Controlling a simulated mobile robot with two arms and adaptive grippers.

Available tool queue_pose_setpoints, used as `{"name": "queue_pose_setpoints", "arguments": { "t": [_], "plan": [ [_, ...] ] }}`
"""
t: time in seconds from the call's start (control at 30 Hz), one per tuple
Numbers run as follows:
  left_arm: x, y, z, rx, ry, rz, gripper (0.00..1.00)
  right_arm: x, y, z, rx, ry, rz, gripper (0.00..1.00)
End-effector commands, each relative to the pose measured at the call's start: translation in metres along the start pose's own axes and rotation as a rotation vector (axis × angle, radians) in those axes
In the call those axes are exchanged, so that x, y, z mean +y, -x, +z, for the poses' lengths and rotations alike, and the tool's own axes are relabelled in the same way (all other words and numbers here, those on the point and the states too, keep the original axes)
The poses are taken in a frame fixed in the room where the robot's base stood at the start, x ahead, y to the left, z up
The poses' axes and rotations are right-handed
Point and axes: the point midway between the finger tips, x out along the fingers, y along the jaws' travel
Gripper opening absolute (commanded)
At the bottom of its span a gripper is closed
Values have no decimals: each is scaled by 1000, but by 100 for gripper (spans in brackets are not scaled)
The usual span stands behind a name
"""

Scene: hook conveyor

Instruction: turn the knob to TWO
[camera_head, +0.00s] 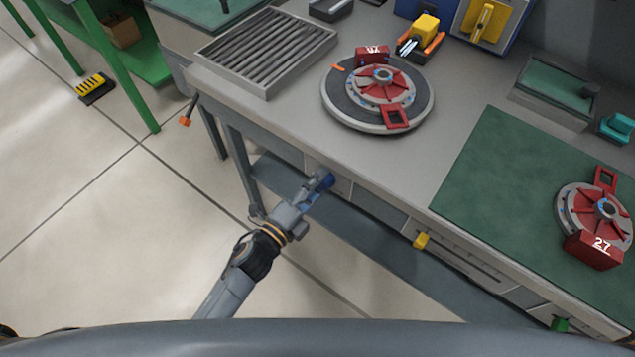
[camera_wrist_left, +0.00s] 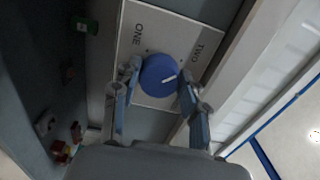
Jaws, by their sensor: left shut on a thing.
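The blue knob (camera_wrist_left: 158,72) sits on a pale panel (camera_wrist_left: 155,25) in the left wrist view. The panel is lettered ONE at its upper left and TWO at its upper right. A short white mark shows on the right half of the knob's face. My left gripper (camera_wrist_left: 161,80) is shut on the knob, with one finger on each side of it. In the head view the left gripper (camera_head: 314,193) reaches up to the bench front, where part of the blue knob (camera_head: 327,180) shows. My right gripper is not in view.
Along the bench front to the right are a yellow handle (camera_head: 422,240) and a green one (camera_head: 559,324). An orange-tipped lever (camera_head: 186,120) sticks out at the left corner. On top are a round turntable (camera_head: 340,113) and a green mat (camera_head: 500,165). Open floor lies left.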

Motion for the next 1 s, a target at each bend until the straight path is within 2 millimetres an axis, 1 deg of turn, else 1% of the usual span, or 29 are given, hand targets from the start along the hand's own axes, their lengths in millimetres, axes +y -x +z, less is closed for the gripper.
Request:
{"name": "queue_pose_setpoints", "arguments": {
  "t": [0.03, 0.07, 0.1, 0.17, 0.47, 0.57, 0.67, 0.9, 1.0],
  "plan": [
    [1, 0, 0, 1, 0, 1, 12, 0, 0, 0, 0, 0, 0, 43],
    [1, 0, 0, 1, 1, 1, 47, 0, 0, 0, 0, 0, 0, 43],
    [1, 0, 0, 1, 1, 1, 56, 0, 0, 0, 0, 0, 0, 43],
    [1, 0, 0, 1, 1, 1, 66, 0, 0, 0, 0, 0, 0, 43],
    [0, 1, 0, 0, 1, 1, 66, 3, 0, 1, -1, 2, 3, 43],
    [1, 6, 0, 0, 1, 2, 66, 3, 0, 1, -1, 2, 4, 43],
    [2, 21, 0, 0, 1, 4, 66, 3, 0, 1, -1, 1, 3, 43],
    [2, 72, -1, 0, 2, 5, 66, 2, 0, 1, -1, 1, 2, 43],
    [2, 92, -1, 0, 3, 5, 66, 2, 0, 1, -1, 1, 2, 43]
  ]
}}
